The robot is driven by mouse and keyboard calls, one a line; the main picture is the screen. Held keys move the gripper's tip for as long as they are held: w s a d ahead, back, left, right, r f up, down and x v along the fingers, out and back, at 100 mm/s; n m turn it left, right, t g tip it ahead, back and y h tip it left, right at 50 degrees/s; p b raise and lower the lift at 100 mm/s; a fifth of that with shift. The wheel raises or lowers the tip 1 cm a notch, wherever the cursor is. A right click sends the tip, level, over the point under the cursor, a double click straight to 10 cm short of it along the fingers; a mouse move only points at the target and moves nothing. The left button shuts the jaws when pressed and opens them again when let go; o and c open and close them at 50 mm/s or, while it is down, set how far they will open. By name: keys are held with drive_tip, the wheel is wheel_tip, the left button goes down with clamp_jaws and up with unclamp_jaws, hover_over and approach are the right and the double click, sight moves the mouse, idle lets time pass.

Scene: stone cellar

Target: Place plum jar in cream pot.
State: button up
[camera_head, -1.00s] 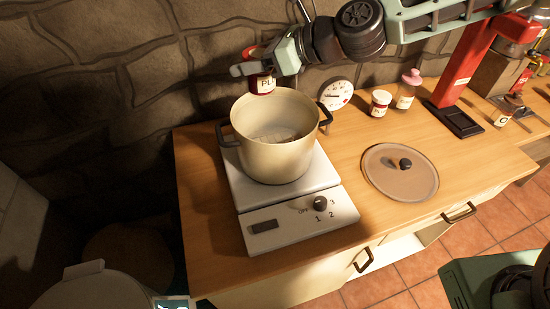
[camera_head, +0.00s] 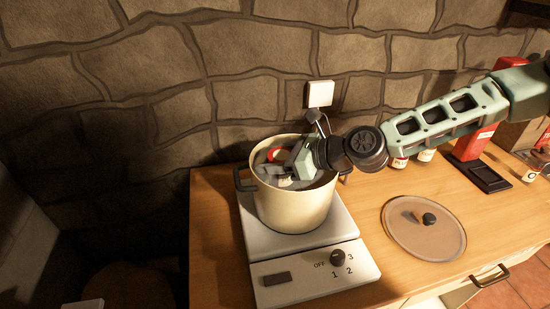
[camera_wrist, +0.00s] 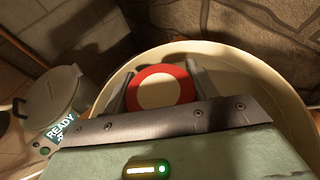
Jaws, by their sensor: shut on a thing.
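The cream pot (camera_head: 292,212) stands on the white hotplate, its lid off. My gripper (camera_head: 277,167) reaches down into the pot's mouth from the upper right. It is shut on the plum jar, whose red lid (camera_head: 275,155) shows inside the pot's rim near the far left. In the wrist view the red-rimmed jar lid (camera_wrist: 161,90) sits between my two fingers, with the pot's rim (camera_wrist: 240,62) around it. The jar's body and its label are mostly hidden, and I cannot tell whether it touches the pot's bottom.
The hotplate (camera_head: 300,233) sits on the wooden counter (camera_head: 214,215). A round lid (camera_head: 424,232) with a dark knob lies to the right. Jars stand behind my arm, near a red stand (camera_head: 480,143). A stone wall is close behind.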

drive_tip(key=shift+f, duration=0.2)
drive_tip(key=shift+f, duration=0.5)
drive_tip(key=shift+f+b, duration=0.15)
drive_tip(key=shift+b, duration=0.15)
drive_tip(key=o, duration=0.9)
drive_tip(key=shift+c, duration=0.2)
drive_tip(key=r+b+v, duration=0.1)
drive_tip(key=v, duration=1.1)
drive_tip(key=shift+d, duration=0.1)
